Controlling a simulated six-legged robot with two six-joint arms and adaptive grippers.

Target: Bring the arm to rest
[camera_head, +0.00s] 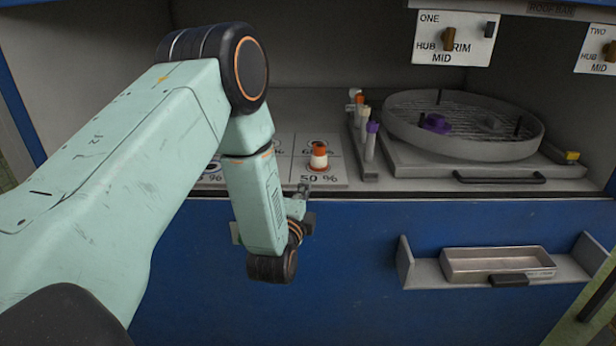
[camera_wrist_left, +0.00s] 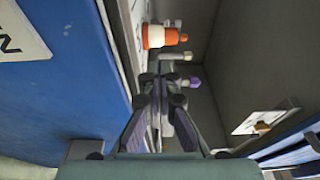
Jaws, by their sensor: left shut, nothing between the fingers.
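My left arm comes in from the left in the head view and bends down in front of the bench. My left gripper (camera_head: 302,190) is small there, near the bench's front edge, partly hidden by my wrist. In the left wrist view my left gripper (camera_wrist_left: 162,75) is shut, with nothing between its fingers. An orange and white piece (camera_head: 319,155) stands upright on the square marked 50 % of the marked board (camera_head: 336,183), just beyond the gripper. The same piece shows in the wrist view (camera_wrist_left: 155,37), apart from the fingers. My right gripper is not in view.
A round grey turntable (camera_head: 395,137) with a purple piece (camera_head: 435,123) stands at the right. Several capped pegs sit in a rack (camera_head: 365,167) beside it. A metal tray (camera_head: 453,270) rests on a shelf low on the blue front. Label cards (camera_head: 428,28) hang at the back.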

